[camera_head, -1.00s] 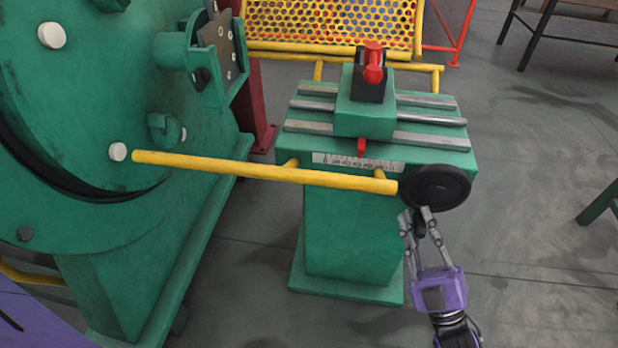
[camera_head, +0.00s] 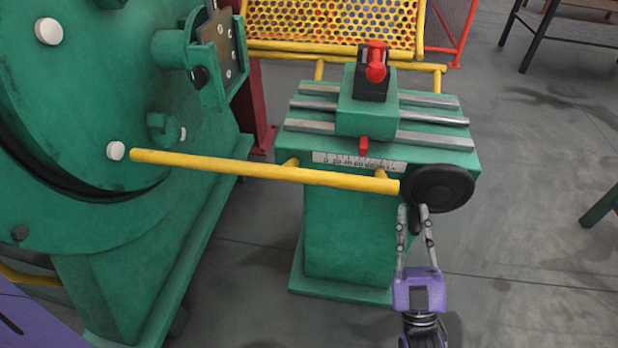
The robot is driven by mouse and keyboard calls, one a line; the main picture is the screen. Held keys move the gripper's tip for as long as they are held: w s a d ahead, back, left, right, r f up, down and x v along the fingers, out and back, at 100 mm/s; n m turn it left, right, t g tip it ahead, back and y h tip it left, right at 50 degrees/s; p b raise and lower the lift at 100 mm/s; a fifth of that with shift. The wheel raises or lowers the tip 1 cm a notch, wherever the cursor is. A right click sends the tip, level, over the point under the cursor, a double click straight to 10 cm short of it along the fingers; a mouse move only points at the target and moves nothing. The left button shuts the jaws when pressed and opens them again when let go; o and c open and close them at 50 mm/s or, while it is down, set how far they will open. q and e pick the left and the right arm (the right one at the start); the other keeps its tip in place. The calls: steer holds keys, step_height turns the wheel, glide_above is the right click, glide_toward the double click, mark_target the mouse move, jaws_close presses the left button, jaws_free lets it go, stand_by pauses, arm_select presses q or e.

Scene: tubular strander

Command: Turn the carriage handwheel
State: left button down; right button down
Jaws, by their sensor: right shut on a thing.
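The carriage handwheel (camera_head: 447,189) is a black disc at the front right corner of the green machine stand. A short dark handle (camera_head: 415,224) shows at the wheel's lower left. My right gripper (camera_head: 414,211), grey fingers on a purple body, reaches up from below and is shut on this handle, which is partly hidden by the fingers. The green carriage (camera_head: 363,117) sits on the stand's metal rails, with a black and red fitting (camera_head: 375,68) on top. Its red pointer (camera_head: 364,146) is above a white scale (camera_head: 355,162). My left gripper is not in view.
A yellow rail (camera_head: 270,172) runs across the stand's front and ends close to the handwheel's left. A large green machine drum (camera_head: 75,100) fills the left. A yellow perforated guard (camera_head: 335,25) stands behind.

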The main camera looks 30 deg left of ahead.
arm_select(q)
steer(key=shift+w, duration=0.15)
arm_select(e)
steer(key=shift+d+r, duration=0.1)
steer(key=c, duration=1.9)
jaws_free()
steer(key=shift+s+f, duration=0.1)
steer(key=shift+f, duration=0.1)
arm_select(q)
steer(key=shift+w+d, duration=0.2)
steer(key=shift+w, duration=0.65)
arm_select(e)
steer(key=v, duration=1.1)
steer(key=shift+s+d+f, duration=0.15)
steer(key=shift+d+f, duration=0.05)
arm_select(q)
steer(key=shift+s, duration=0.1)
